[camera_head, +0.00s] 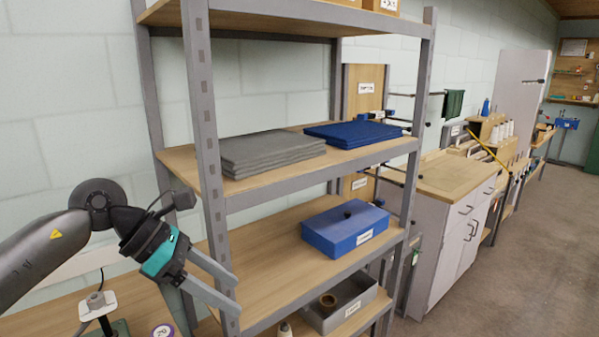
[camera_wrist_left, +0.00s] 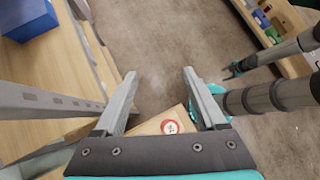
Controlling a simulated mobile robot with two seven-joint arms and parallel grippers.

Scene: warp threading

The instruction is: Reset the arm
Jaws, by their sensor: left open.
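My left gripper (camera_head: 236,294) is in the lower left of the head view, its two grey fingers apart beside the near post of the metal shelf rack (camera_head: 205,130). I cannot tell whether a finger touches the post. In the left wrist view the left gripper (camera_wrist_left: 160,75) is open and empty, with bare floor showing between the fingertips. Dark arm links (camera_wrist_left: 270,98) at the right of that view appear to be mine. A small dark forked end (camera_wrist_left: 232,70) shows there, too small to read. My right gripper does not show in the head view.
The rack holds grey folded cloth (camera_head: 268,150), blue folded cloth (camera_head: 352,133), a blue box (camera_head: 345,226) and a grey bin (camera_head: 345,305). A wooden table (camera_head: 50,318) is at lower left. A cabinet (camera_head: 440,220) stands beyond. Floor (camera_head: 530,260) at right is clear.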

